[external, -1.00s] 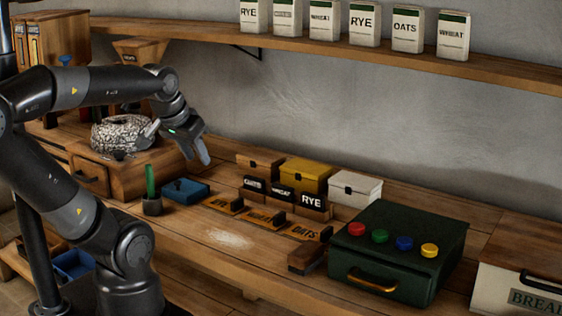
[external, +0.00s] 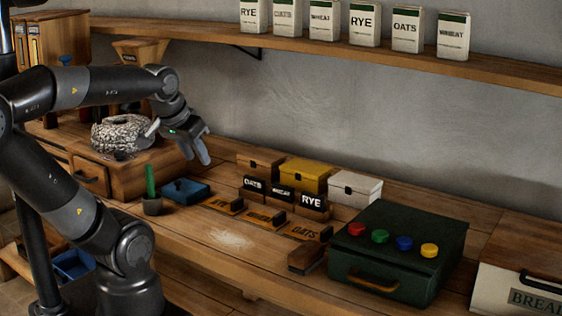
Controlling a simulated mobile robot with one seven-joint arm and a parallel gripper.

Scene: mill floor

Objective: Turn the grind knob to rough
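The mill is a wooden box with a drawer (external: 91,179) and a round speckled grey millstone (external: 112,124) on top, at the left of the bench. A small dark part (external: 121,155) sits at the stone's front edge; I cannot tell whether it is the grind knob, and no rough mark is readable. My gripper (external: 197,160) is right of the millstone, above the bench, pointing down. Its two fingers show slightly apart with nothing between them. My forearm passes in front of the area behind the stone.
A green box (external: 352,267) with red, green, blue and yellow round knobs stands at the right. Labelled boxes and wooden slots fill the middle. A shelf (external: 300,44) runs above.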

